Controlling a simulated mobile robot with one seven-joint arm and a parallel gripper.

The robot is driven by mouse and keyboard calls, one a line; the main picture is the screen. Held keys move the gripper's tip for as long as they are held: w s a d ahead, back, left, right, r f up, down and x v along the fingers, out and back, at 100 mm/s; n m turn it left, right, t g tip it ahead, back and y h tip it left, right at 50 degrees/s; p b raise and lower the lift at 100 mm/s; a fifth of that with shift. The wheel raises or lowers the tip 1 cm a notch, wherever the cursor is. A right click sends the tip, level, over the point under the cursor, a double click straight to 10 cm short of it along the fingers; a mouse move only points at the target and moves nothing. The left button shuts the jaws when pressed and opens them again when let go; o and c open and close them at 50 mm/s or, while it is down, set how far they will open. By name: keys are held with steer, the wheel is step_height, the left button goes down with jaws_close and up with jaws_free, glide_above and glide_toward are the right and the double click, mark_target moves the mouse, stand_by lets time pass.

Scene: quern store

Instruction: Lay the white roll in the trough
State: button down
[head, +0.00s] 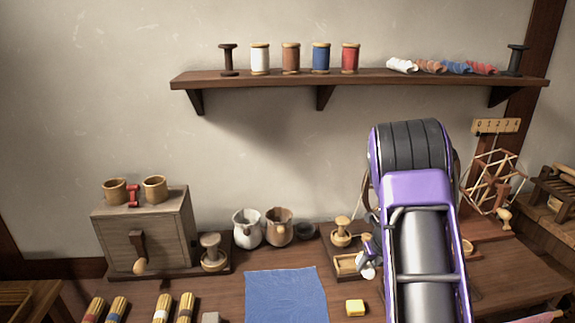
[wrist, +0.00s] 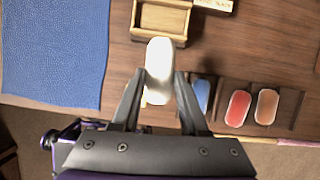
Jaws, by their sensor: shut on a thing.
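In the wrist view my gripper (wrist: 161,76) is shut on the white roll (wrist: 158,66), a smooth rounded piece held lengthwise between the two dark fingertips. The white roll also shows in the head view (head: 365,270), beside my purple arm. A shallow open wooden box (wrist: 139,17), which looks like the trough, lies just beyond the roll in the wrist view. Its visible inside is empty. It also shows in the head view (head: 342,270), partly hidden by the roll. The roll appears above the table, its far end near the box's near wall; the height is hard to tell.
A dark rack (wrist: 218,117) with blue, red and brown rolls lies right of my gripper. A blue cloth (head: 286,295) covers the table left of the box. A yellow block (head: 355,307) sits in front. Jugs (head: 247,229) and a wooden cabinet (head: 140,232) stand left.

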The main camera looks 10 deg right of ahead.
steer(key=s+a+r+n+g+y, duration=0.1)
steer(key=s+a+n+g+y, duration=0.15)
steer(key=a+n, duration=0.5)
steer(key=s+a+r+n+g+y, duration=0.1)
steer(key=s+a+n+g+y, duration=0.3)
steer(key=n, duration=0.6)
steer(key=s+a+r+n+g+h, duration=0.1)
steer(key=s+a+r+n+h, duration=0.1)
steer(key=n, duration=0.6)
steer(key=s+a+r+n+g+h+p, duration=0.1)
steer(key=s+a+r+n+h, duration=0.1)
steer(key=s+n+h, duration=0.3)
steer(key=shift+a+r+n, duration=0.15)
steer(key=shift+a+n, duration=0.25)
steer(key=shift+n, duration=1.85)
